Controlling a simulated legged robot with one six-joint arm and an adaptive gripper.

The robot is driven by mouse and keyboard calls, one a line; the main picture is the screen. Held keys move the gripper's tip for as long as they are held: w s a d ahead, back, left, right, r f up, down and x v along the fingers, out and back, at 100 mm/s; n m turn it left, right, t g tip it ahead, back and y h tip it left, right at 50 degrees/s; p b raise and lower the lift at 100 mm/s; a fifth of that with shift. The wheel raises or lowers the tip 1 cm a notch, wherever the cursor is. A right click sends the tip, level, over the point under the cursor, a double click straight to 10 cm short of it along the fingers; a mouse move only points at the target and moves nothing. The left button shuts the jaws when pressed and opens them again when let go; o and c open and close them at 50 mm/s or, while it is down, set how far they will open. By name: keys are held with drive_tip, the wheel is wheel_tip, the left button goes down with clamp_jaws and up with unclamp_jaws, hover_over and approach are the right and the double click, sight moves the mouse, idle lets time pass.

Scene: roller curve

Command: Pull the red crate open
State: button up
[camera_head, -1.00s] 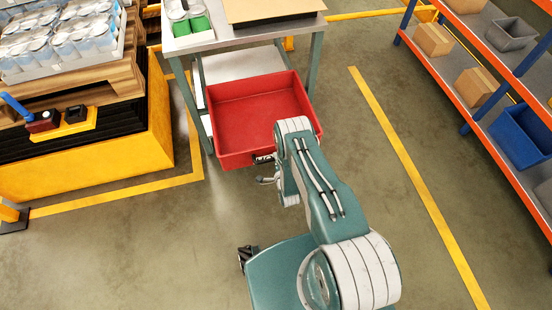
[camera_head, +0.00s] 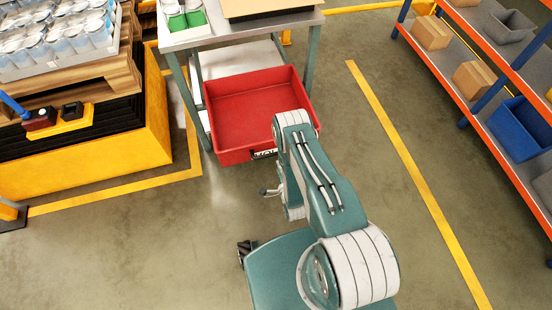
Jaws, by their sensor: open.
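The red crate (camera_head: 250,97) is an empty open-topped box. It sits under the grey worktable (camera_head: 238,32) and sticks far out of its front. My arm covers the crate's front right corner.
A yellow-sided platform (camera_head: 90,165) with a pallet of cans stands at the left. An orange and blue shelf rack (camera_head: 470,115) with boxes and bins stands at the right. The floor between crate and rack is clear, with a yellow line (camera_head: 400,150).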

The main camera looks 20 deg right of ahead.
drive_tip(key=v, duration=0.4)
idle(0.4)
